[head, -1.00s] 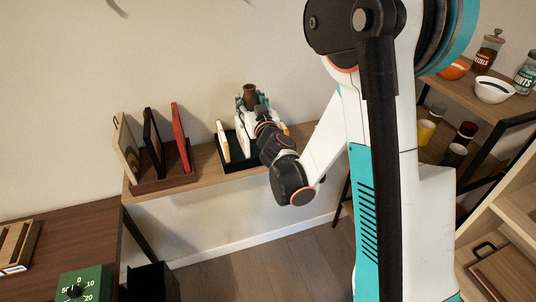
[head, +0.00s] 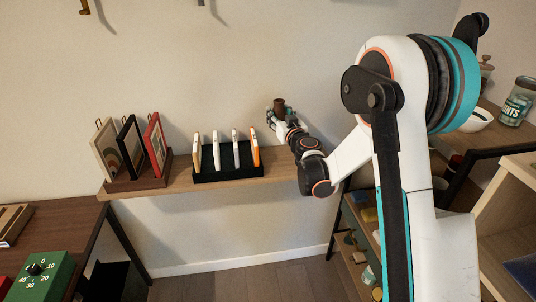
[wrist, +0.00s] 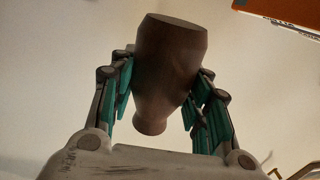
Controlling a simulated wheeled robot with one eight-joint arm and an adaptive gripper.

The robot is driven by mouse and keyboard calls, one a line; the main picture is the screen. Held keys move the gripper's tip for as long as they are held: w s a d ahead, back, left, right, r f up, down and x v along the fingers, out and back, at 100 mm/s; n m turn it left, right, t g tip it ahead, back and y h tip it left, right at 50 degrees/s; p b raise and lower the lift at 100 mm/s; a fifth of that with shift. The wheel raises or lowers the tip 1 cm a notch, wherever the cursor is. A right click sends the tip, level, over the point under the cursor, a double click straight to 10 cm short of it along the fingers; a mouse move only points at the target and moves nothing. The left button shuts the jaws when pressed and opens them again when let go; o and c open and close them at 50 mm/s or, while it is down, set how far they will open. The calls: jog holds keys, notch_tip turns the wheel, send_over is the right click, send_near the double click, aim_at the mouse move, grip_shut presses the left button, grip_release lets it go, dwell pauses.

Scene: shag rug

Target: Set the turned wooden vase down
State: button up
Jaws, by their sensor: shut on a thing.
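The turned wooden vase (head: 279,106) is dark brown. In the wrist view the vase (wrist: 170,65) sits between the two teal-padded fingers of my gripper (wrist: 165,95), which is shut on its sides. In the head view my gripper (head: 279,114) holds the vase at the wall, near the right end of the wooden wall shelf (head: 280,176). The arm hides part of the shelf's right end. I cannot tell from these views how far the vase is from the shelf surface.
A black rack (head: 228,174) with several upright slabs stands on the shelf, left of my gripper. Further left, a brown holder (head: 140,181) carries framed pictures. A shelving unit with jars (head: 517,101) and a bowl (head: 478,119) stands at the right.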

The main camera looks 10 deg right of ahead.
notch_tip(320, 180, down, 14)
jog(key=b, duration=0.4)
jog(key=shift+r, duration=0.1)
jog(key=o, duration=1.2)
